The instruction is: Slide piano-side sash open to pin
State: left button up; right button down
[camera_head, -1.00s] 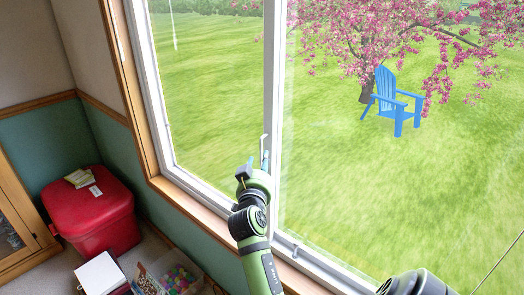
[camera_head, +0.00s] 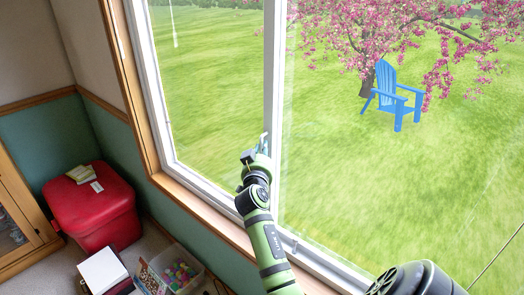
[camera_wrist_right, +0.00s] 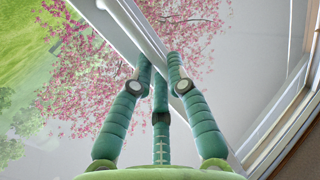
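The window has two sashes, and a grey-white upright stile (camera_head: 273,80) stands where they meet. Which pane is the piano-side sash I cannot tell, as no piano shows. A small pale handle (camera_head: 264,137) is on the stile's left side, partly hidden by my right gripper (camera_head: 262,147), which is right at it. In the right wrist view my right gripper (camera_wrist_right: 159,62) has its green fingers drawn close together, with a white bar (camera_wrist_right: 138,22) running down among the fingertips. Whether they grip it I cannot tell. My left gripper is not in view.
A wooden frame and sill (camera_head: 212,215) border the window. At left are a red box (camera_head: 97,214), a wooden cabinet (camera_head: 14,225), a white-topped stack (camera_head: 102,268) and a bin of colourful balls (camera_head: 180,273). Outside are a blue chair (camera_head: 394,92) and a blossoming tree.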

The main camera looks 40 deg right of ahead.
jog(key=s+p, duration=0.2)
jog(key=s, duration=0.8)
jog(key=shift+d+p, duration=0.4)
jog(key=shift+w, duration=0.1)
jog(key=c, duration=1.2)
grip_release()
jog(key=shift+w, duration=0.15)
jog(key=shift+r, duration=4.9)
